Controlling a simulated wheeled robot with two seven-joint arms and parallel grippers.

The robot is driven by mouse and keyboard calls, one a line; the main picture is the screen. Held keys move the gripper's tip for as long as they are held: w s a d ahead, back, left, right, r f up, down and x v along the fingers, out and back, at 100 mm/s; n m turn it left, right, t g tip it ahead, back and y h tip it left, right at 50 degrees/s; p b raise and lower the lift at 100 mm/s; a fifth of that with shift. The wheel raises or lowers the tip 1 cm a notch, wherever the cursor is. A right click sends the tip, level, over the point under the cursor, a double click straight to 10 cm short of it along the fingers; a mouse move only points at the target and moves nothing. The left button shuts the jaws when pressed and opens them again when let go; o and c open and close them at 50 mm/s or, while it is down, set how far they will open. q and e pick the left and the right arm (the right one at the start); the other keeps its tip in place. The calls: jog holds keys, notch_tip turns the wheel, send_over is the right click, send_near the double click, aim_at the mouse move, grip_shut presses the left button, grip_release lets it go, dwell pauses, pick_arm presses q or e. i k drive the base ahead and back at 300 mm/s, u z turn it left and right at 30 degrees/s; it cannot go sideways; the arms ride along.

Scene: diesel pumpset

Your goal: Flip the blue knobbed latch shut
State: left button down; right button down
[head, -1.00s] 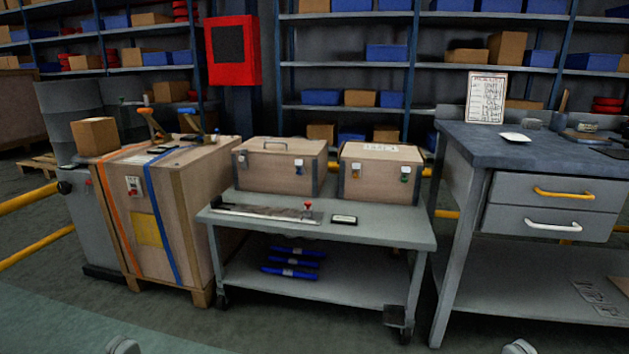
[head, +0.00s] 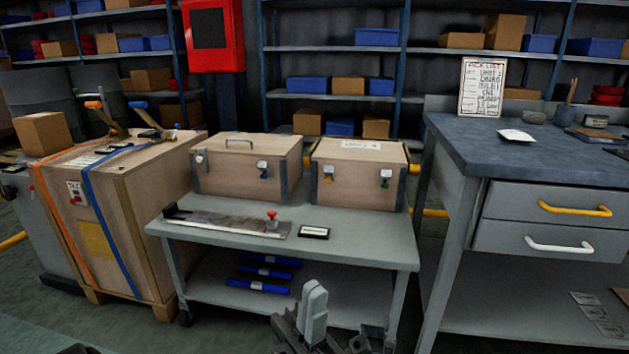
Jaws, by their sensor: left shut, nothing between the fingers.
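The latch with the blue knob (head: 263,173) is on the front of the left wooden case (head: 231,176), near its right edge. It is small, and I cannot tell how its lever stands. My left gripper (head: 314,291) is at the bottom middle of the head view, in front of the cart and below the cases, well apart from the latch. Its fingers are together and hold nothing. My right gripper is not in view.
On the grey cart (head: 385,246) lie a metal strip with a red knob (head: 271,214) and a small black-edged label (head: 314,232). A workbench (head: 545,157) stands right; a strapped crate (head: 140,180) stands left.

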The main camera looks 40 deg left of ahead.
aim_at(261, 165)
jog(key=u, duration=0.15)
jog(key=i, duration=1.05)
jog(key=u, duration=0.65)
